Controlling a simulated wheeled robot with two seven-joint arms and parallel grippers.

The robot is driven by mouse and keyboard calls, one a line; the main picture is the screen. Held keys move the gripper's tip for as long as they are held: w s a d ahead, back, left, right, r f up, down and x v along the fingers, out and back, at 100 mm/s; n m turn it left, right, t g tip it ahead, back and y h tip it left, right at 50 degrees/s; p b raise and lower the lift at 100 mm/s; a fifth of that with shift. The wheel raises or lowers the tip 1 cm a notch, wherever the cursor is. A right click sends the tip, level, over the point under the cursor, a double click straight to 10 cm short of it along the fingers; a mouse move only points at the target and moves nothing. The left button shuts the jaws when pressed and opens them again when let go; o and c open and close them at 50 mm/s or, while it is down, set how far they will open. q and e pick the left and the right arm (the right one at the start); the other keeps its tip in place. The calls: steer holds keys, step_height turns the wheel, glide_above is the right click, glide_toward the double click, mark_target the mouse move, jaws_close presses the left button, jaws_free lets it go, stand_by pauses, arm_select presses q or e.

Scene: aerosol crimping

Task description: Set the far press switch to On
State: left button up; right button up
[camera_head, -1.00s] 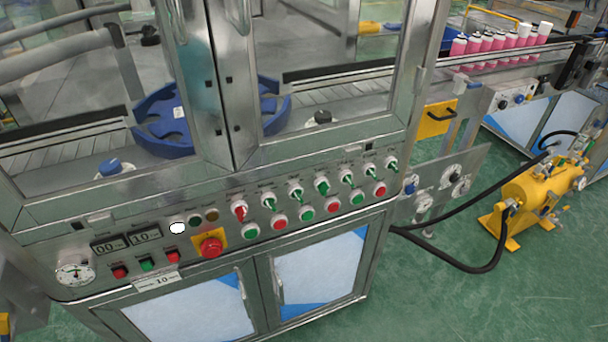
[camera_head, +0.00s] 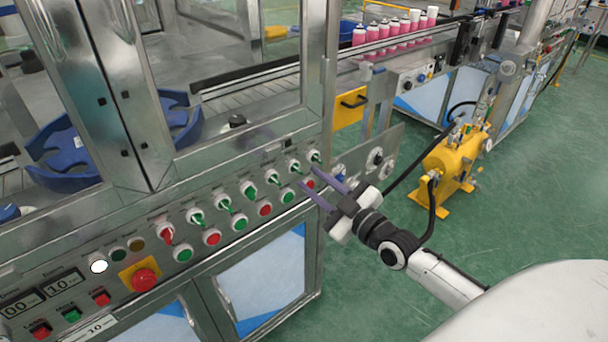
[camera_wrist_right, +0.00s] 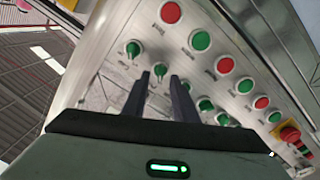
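A row of green-handled rotary switches runs along the sloping press panel (camera_head: 130,228). The end one (camera_head: 315,157) is farthest right in the head view; its neighbour (camera_head: 294,166) is just left of it. Labels are too small to read, so I cannot tell which is the far press switch. My right gripper (camera_head: 305,174) is open, its two fingers pointing at this end of the panel. In the wrist view the end switch (camera_wrist_right: 133,49) is left of the fingers, and the neighbouring switch (camera_wrist_right: 159,69) shows between the fingertips (camera_wrist_right: 159,76). Contact cannot be seen. My left gripper is out of view.
Red and green push buttons sit below the switches, including a red one (camera_head: 309,184) close to my fingers. A red emergency stop (camera_head: 144,280) is at the left. A yellow pump (camera_head: 452,165) with black hoses stands at the right. Green floor is open around it.

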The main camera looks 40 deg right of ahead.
mark_target(300, 172)
steer(key=shift+w+a, duration=0.2)
steer(key=shift+w, duration=1.65)
jaws_close()
steer(key=m+p, duration=0.1)
steer(key=m, duration=0.4)
steer(key=m+p, duration=0.1)
steer(key=m, duration=0.2)
steer(key=shift+m, duration=1.9)
